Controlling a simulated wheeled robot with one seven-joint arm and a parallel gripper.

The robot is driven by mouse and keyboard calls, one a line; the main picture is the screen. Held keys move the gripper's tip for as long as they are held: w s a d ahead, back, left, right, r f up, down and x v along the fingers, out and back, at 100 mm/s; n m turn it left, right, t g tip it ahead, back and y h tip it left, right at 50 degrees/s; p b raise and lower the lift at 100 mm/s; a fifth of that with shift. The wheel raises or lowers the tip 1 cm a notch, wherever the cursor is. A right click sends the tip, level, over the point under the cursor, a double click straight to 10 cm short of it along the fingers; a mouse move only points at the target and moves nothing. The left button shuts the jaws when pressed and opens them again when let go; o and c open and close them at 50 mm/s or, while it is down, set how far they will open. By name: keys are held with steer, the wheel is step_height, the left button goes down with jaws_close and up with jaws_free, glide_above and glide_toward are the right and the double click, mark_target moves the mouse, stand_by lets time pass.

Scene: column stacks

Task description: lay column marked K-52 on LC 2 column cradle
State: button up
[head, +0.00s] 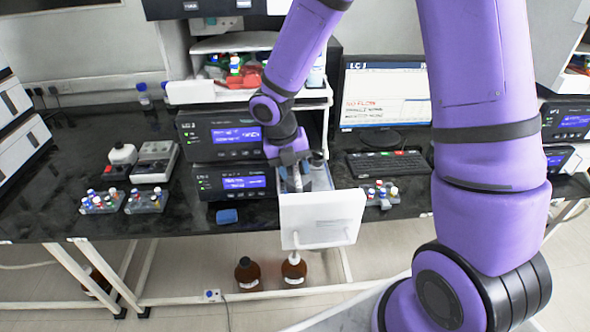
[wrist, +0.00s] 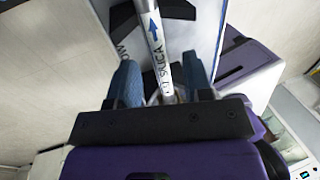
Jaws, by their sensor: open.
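My gripper (head: 296,180) is down at an open white drawer (head: 322,218) in the head view. In the wrist view my gripper (wrist: 162,82) is open, with one blue finger on each side of a silvery column (wrist: 153,35). The column carries a blue arrow and lettering that looks like SILICA; I cannot read K-52 on it. Its lower end is hidden behind the gripper body. I cannot tell whether a finger touches it. I cannot make out the LC 2 column cradle in either view.
Stacked dark instrument modules (head: 222,137) stand left of the drawer. A monitor (head: 385,95) and keyboard (head: 388,163) are to the right. Vial racks (head: 101,202) and a blue block (head: 227,216) lie on the black bench. Brown bottles (head: 247,273) stand below.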

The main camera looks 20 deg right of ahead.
steer(key=s+v, duration=0.1)
steer(key=v, duration=0.9)
steer(key=s+d+r+m+t, duration=0.1)
steer(key=s+d+r+m, duration=0.3)
steer(key=r+m, duration=0.4)
steer(key=s+d+r+m+t+y, duration=0.1)
steer(key=s+r+m, duration=0.3)
steer(key=s+m, duration=0.4)
steer(key=s+d+r+m+t+y, duration=0.1)
steer(key=s+d+r+m+t, duration=0.3)
steer(key=s+m, duration=0.5)
steer(key=r+m, duration=0.1)
steer(key=m, duration=0.6)
steer(key=shift+d+r+y, duration=0.15)
steer(key=shift+d+y, duration=0.05)
steer(key=shift+y, duration=0.2)
